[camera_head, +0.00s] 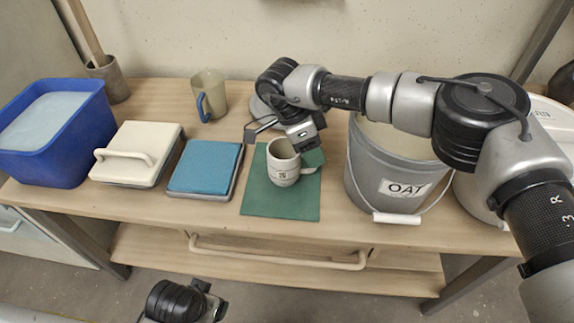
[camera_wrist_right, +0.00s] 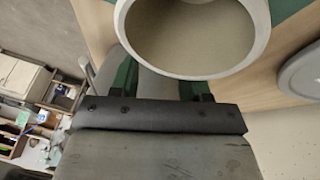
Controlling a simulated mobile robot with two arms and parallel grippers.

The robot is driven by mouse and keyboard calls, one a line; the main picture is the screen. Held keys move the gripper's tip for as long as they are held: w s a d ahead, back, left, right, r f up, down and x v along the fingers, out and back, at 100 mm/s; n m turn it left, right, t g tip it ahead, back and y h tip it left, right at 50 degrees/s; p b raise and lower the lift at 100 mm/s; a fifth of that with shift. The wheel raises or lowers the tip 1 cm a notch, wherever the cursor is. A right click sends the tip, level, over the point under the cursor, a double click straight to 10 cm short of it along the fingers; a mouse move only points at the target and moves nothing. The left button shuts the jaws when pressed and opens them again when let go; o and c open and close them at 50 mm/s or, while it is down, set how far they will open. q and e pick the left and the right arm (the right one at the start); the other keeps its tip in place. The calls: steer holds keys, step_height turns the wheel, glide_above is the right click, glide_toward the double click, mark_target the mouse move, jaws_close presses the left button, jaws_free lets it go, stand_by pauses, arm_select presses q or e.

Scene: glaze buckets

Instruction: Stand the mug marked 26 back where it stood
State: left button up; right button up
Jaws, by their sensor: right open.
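A pale mug (camera_head: 283,168) with small dark markings, too small to read surely, stands upright on a green mat (camera_head: 255,195), its handle to the right. My right gripper (camera_head: 278,138) is open just behind and above the mug's rim. In the right wrist view the mug (camera_wrist_right: 195,35) shows its open mouth, close in front of the spread fingers (camera_wrist_right: 160,88); it looks empty. Its rim hides part of the fingers, so I cannot tell whether they touch it. My left gripper (camera_head: 205,303) shows only partly at the bottom edge, dark and unclear.
A grey OAT bucket (camera_head: 375,170) stands right of the mat. A beige mug with a blue handle (camera_head: 212,88) stands behind. Bare wood lies around it.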

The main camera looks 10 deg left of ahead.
jaws_close()
stand_by(0.5)
